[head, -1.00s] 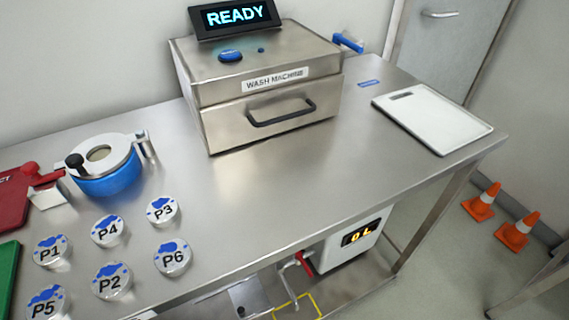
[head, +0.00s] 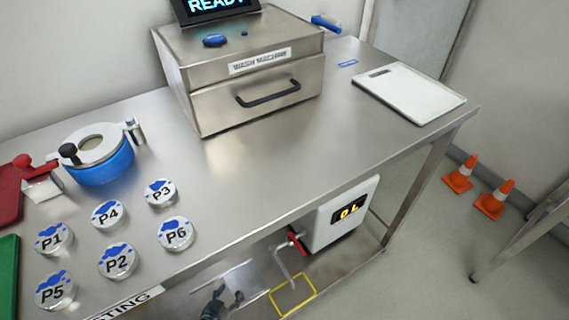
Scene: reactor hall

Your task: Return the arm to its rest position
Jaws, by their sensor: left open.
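My left gripper (head: 222,300) is at the bottom edge of the head view, small and dark, in front of the table's lower shelf. It is open, and I see nothing between its fingers. The rest of that arm is out of view. My right gripper is not in view.
A steel table (head: 330,150) carries the wash machine (head: 250,75), a white board (head: 408,93), a blue pot (head: 102,170) and several labelled round containers, such as P6 (head: 175,233). Orange cones (head: 459,174) stand on the floor at right.

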